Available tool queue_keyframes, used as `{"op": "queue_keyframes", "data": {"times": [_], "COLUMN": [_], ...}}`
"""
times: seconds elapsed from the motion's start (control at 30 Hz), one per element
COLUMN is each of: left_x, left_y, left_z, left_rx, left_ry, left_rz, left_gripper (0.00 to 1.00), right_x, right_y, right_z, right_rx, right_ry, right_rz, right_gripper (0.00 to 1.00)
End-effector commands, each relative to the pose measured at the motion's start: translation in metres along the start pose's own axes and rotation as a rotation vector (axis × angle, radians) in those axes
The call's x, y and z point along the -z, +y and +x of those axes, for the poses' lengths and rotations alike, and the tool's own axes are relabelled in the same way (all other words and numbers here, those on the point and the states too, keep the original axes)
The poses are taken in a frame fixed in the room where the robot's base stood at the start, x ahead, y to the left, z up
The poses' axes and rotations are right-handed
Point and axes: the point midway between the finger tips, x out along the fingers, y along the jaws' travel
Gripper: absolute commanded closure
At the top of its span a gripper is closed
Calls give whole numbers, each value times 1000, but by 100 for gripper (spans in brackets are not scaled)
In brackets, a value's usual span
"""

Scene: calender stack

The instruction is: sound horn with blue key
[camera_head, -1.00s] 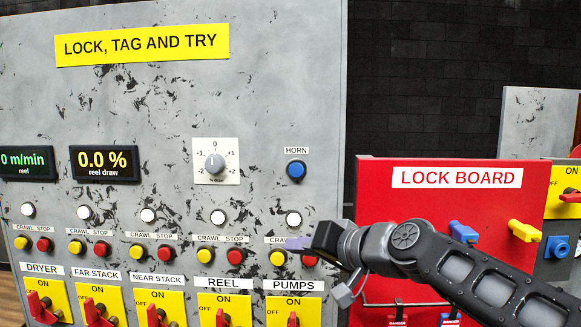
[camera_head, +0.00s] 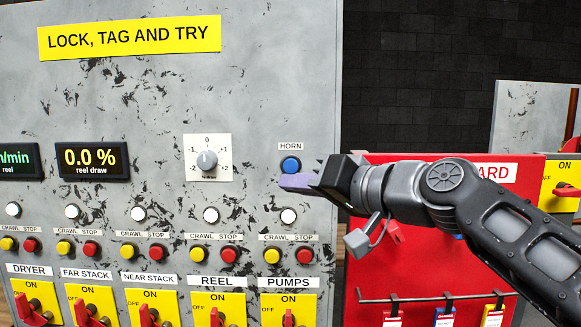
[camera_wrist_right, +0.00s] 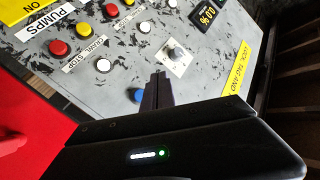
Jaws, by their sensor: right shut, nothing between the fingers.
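The blue horn button (camera_head: 290,165) sits on the grey panel under a small HORN label (camera_head: 290,146). It also shows in the right wrist view (camera_wrist_right: 136,95), partly hidden beside my fingers. My right gripper (camera_head: 284,182) is shut and empty, its fingers pointing left just below the blue button. In the right wrist view the shut fingertips (camera_wrist_right: 158,76) lie beside the button. I cannot tell whether they touch the panel. My left gripper is not in view.
A white lamp (camera_head: 288,215) and the PUMPS crawl and stop buttons (camera_head: 304,255) lie below my gripper. A dial (camera_head: 207,159) is to the left. The red lock board (camera_head: 440,277) stands at the right, partly behind my arm, with several tags hanging.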

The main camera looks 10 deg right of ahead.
Motion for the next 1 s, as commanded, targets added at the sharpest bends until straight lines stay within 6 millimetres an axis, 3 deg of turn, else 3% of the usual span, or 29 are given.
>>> {"op": "queue_keyframes", "data": {"times": [0.6, 1.0], "left_x": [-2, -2], "left_y": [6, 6], "left_z": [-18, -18], "left_rx": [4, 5], "left_ry": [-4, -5], "left_rz": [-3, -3], "left_gripper": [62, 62], "right_x": [36, 42], "right_y": [36, 43], "right_z": [49, 58], "right_rx": [-1, 0], "right_ry": [0, 1], "right_rz": [2, 1], "right_gripper": [100, 100]}}
